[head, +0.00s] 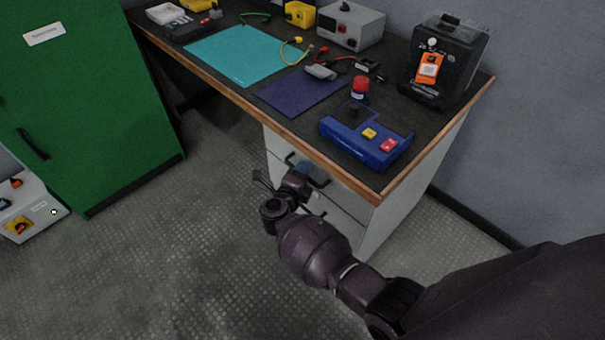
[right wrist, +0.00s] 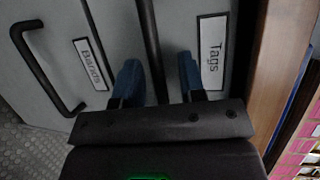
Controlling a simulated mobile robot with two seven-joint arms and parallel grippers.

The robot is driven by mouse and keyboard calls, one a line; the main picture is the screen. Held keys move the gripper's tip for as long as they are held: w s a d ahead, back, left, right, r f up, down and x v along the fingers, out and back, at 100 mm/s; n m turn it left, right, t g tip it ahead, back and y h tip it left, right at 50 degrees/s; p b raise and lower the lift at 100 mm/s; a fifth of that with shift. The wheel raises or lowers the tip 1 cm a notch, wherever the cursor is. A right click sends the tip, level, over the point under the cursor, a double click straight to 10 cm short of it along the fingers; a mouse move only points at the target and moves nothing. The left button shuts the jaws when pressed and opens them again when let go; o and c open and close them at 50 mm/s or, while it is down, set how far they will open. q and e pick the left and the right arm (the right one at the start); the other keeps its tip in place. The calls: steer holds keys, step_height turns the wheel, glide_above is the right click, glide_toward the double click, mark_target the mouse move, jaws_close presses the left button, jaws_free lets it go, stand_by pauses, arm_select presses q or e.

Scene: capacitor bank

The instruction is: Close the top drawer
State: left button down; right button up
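The top drawer (head: 345,200) is in the pale grey drawer unit under the desk's right end. In the right wrist view its front (right wrist: 178,25) carries the label "Tags" (right wrist: 211,52), beside a dark bar handle (right wrist: 150,45). My right gripper (head: 303,172) is at this drawer front. In the right wrist view my right gripper (right wrist: 159,80) has its blue fingertips apart, one on each side of the handle; I cannot tell whether they touch it. How far the drawer stands out is hard to see. My left gripper is not in view.
A lower drawer labelled "Bands" (right wrist: 90,64) has its own handle (right wrist: 40,70). The wood-edged desk (head: 232,93) overhangs the drawers and holds a blue tool (head: 365,138) and several other items. A green cabinet (head: 85,100) stands left. The floor between is clear.

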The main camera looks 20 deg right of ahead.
steer(key=p+v, duration=0.1)
steer(key=v, duration=0.9)
steer(key=shift+s+a+p, duration=0.25)
steer(key=shift+p, duration=0.05)
steer(key=shift+r, duration=0.15)
